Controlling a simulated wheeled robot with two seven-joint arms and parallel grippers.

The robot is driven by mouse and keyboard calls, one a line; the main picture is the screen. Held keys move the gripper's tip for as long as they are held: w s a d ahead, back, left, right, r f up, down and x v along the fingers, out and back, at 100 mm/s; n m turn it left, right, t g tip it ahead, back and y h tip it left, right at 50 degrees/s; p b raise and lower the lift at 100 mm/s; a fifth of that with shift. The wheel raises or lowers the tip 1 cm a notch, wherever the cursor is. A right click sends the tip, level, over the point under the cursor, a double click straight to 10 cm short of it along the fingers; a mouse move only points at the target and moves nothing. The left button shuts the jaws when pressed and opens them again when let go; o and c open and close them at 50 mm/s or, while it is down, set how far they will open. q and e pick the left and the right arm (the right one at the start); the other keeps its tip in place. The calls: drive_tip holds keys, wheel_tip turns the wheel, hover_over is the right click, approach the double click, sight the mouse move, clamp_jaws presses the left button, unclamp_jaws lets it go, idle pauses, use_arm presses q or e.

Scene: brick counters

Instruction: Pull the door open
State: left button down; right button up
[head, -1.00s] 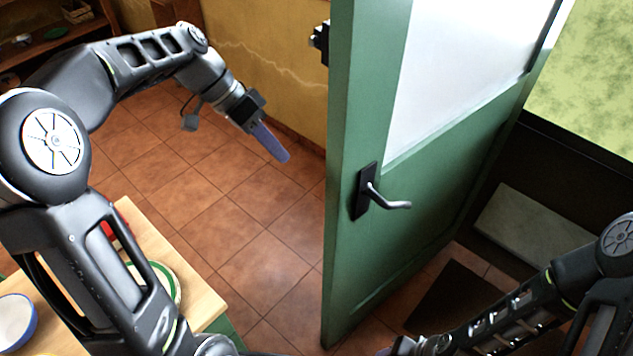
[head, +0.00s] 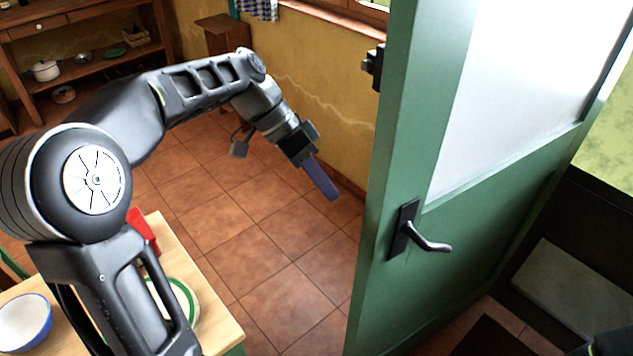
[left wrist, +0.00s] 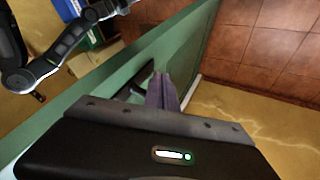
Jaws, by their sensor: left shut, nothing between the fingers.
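The green door (head: 400,170) with a pale glass pane stands ajar at the right of the head view, its free edge toward the middle. Its grey lever handle (head: 428,238) sits on a dark plate on the face turned to me. My left gripper (head: 322,180) is shut and empty, to the left of the door edge, apart from the handle. In the left wrist view, the left fingers (left wrist: 162,92) point toward the green door (left wrist: 100,85); whether they touch it cannot be told there. My right gripper is not seen in the head view.
A wooden table (head: 215,318) with a white-and-blue bowl (head: 24,322), a green-rimmed plate (head: 185,300) and a red object (head: 143,230) is at lower left. Wooden shelves (head: 90,50) stand at the back left. Tiled floor (head: 270,250) is clear between table and door.

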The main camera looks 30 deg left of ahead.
use_arm(q)
drive_tip(key=s+d+f+p, duration=0.1)
drive_tip(key=d+f+p, duration=0.1)
drive_tip(key=d+f, duration=0.2)
drive_tip(key=d, duration=0.2)
drive_tip(key=shift+s+d, duration=0.3)
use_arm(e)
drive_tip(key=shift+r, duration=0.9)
use_arm(q)
drive_tip(key=shift+f, duration=0.1)
